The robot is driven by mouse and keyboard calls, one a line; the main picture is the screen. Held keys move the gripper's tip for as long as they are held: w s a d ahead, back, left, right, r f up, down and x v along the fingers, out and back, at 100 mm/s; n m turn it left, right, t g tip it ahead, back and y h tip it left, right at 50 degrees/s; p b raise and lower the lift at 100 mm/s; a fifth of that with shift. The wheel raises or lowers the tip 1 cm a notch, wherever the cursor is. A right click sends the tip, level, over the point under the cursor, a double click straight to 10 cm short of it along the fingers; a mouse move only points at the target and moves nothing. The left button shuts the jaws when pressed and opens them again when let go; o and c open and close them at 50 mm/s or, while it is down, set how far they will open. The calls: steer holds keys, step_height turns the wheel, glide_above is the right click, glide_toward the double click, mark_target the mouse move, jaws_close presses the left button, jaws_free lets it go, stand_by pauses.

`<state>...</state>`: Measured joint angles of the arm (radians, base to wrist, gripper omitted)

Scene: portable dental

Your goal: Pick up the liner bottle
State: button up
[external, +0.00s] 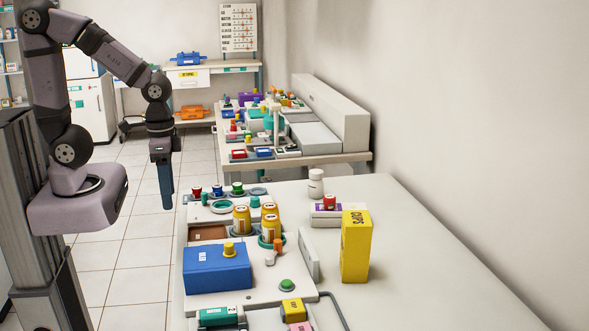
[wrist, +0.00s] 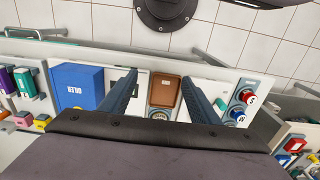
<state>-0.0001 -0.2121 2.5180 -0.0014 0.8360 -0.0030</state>
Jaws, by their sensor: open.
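No label reading liner can be made out, so I cannot tell which bottle is the liner bottle. A white bottle (external: 316,183) stands upright on the table behind the tray. My gripper (external: 165,190) hangs pointing down, left of the tray and apart from the bottles. In the wrist view my gripper (wrist: 162,82) is open and empty, its two fingers on either side of a brown compartment (wrist: 165,92). The bottles are mostly hidden there.
A blue box (external: 217,268) stands at the tray's front left. A tall yellow box (external: 356,245) stands right of the tray. Red, blue and green knobs line the tray's far edge. The table's right side (external: 450,285) is clear.

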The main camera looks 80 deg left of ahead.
steer(key=r, duration=0.2)
steer(key=m+t+y+b, duration=0.1)
steer(key=m+t+b, duration=2)
steer(key=m, duration=1.4)
glide_above(316, 185)
steer(key=s+a+b, duration=0.2)
steer(key=s+b, duration=0.1)
steer(key=g, duration=0.3)
step_height(316, 185, down, 11)
steer(key=shift+w+a+f+p, duration=0.1)
steer(key=shift+w+p, duration=0.05)
steer(key=shift+p, duration=0.15)
steer(key=shift+w+a+p, duration=0.1)
steer(key=shift+w+p, duration=0.75)
steer(key=shift+w, duration=2.8)
steer(key=c, duration=1.2)
